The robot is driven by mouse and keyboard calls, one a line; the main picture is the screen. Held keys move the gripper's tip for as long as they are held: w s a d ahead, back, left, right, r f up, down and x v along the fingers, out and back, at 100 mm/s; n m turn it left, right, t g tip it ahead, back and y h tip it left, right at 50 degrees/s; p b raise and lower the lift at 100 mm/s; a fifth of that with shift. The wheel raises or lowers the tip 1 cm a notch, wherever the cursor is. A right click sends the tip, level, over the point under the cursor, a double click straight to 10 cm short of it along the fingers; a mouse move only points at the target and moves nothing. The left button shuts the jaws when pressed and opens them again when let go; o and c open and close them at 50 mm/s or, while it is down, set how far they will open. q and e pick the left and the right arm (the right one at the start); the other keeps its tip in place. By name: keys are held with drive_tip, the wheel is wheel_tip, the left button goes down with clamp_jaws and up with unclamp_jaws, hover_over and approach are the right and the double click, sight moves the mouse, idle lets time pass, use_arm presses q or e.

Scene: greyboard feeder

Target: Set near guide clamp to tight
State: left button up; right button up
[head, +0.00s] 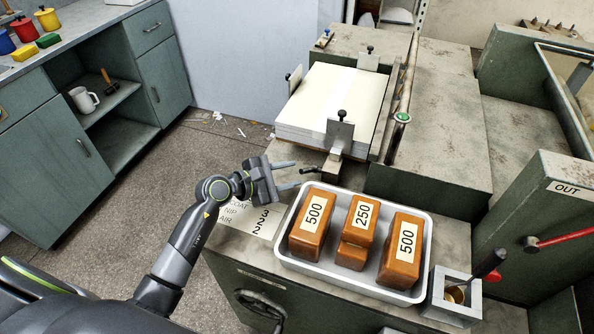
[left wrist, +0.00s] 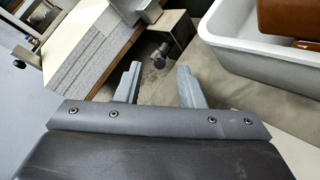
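The near guide is an upright metal plate (head: 340,137) with a black knob on top, against the near side of the greyboard stack (head: 318,103). Below it is a block carrying the near guide clamp, a small dark lever (head: 310,171). In the left wrist view the clamp (left wrist: 160,57) shows as a dark round end just beyond and between the fingertips. My left gripper (head: 299,173) is open and empty, its fingers pointing at the clamp from the left. Contact cannot be told. My right gripper is not in view.
A white tray (head: 281,244) with several orange weights marked 500 and 250 stands close to the right of my left gripper. A metal holder (head: 452,297) with a dark-handled tool is at the front right. Another lever with a green knob (head: 402,117) stands right of the stack.

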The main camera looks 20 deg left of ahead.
sight(311, 171)
use_arm(q)
drive_tip(key=shift+x, duration=1.5)
drive_tip(key=shift+s, duration=0.1)
clamp_jaws()
